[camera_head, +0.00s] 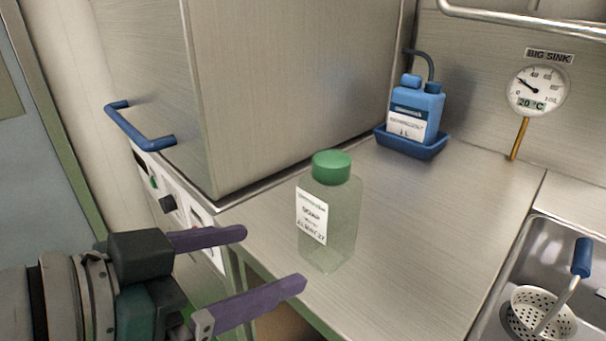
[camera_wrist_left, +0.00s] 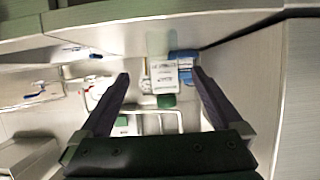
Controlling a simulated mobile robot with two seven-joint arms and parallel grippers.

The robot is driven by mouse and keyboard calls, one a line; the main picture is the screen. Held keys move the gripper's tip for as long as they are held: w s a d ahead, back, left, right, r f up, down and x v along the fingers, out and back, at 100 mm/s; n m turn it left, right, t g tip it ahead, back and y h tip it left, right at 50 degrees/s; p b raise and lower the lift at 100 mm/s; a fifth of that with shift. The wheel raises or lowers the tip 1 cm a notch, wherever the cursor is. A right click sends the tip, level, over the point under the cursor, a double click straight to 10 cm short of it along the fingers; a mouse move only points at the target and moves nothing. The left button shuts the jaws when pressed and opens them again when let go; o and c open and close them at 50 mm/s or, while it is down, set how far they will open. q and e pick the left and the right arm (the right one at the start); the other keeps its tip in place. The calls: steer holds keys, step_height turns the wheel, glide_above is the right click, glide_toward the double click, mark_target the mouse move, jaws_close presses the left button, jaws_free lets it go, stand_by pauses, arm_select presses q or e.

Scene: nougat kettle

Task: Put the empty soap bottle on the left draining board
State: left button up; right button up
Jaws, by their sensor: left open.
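The empty soap bottle (camera_head: 331,222) is clear, with a green cap and a white label. It stands upright on the bare steel board (camera_head: 420,215) left of the sink, near the board's front edge. My left gripper (camera_head: 274,258) is open and empty, with its purple fingers pointing at the bottle from the left and a gap between. In the left wrist view the bottle's green cap (camera_wrist_left: 166,101) and label (camera_wrist_left: 164,78) appear between the open fingers (camera_wrist_left: 161,74). My right gripper is not in view.
A blue canister (camera_head: 415,110) sits in a blue tray (camera_head: 427,149) at the back. A steel cabinet (camera_head: 290,80) with a blue handle (camera_head: 140,130) is at left. The sink (camera_head: 545,250) holds a strainer (camera_head: 540,312). A gauge (camera_head: 537,91) is on the wall. The board right of the bottle is clear.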

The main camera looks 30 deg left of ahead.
arm_select(q)
steer(key=s+a+f+n+g+y, duration=0.1)
steer(key=s+f+g+y, duration=0.3)
steer(key=s+g, duration=0.5)
steer(key=s+f+n, duration=0.1)
steer(key=s, duration=0.3)
steer(key=shift+s+a, duration=0.2)
steer(key=shift+s, duration=0.05)
